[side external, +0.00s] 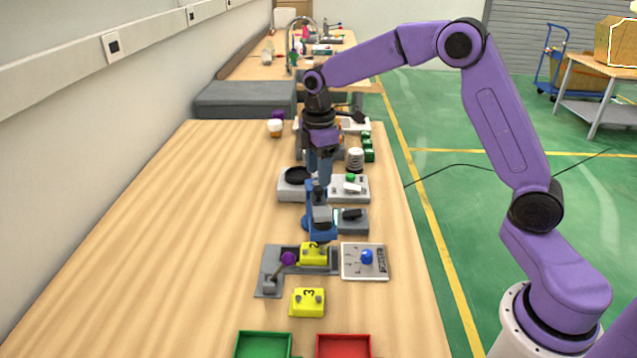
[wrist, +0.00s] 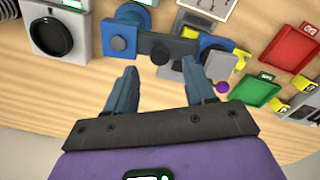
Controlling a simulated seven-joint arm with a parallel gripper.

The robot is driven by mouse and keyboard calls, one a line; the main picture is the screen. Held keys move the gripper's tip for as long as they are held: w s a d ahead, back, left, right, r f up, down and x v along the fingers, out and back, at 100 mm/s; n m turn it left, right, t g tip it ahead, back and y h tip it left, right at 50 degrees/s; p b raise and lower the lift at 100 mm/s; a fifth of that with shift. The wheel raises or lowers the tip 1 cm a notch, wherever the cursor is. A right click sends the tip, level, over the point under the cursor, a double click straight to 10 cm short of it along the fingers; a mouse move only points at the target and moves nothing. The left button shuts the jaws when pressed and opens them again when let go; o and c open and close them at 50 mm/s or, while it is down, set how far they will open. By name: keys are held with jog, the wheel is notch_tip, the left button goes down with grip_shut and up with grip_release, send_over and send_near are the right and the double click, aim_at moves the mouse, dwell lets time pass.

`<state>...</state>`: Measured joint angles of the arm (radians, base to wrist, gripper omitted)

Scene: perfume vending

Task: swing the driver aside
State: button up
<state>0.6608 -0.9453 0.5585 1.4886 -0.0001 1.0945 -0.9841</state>
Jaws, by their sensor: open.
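A blue fixture (side external: 319,231) with an upright post and a grey block (side external: 322,214) on it stands on the table; I take it for the driver, but cannot be sure. In the wrist view the blue fixture (wrist: 119,38) shows round dark discs and a bar reaching right. My gripper (side external: 319,180) is just above this fixture. In the wrist view my gripper (wrist: 159,68) has its two fingers wide apart, with nothing held between them. The bar lies beyond the fingertips; I cannot tell whether anything touches.
A grey clamp plate (side external: 270,284) with a purple-knobbed lever (side external: 288,258) and a yellow block (side external: 312,254) is in front. Another yellow block (side external: 307,302), a white panel (side external: 351,268), a green tray (side external: 263,345) and a red tray (side external: 343,347) are nearby. The table's left side is clear.

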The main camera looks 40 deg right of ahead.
aim_at(319, 188)
jog(key=shift+f, duration=2.1)
grip_shut()
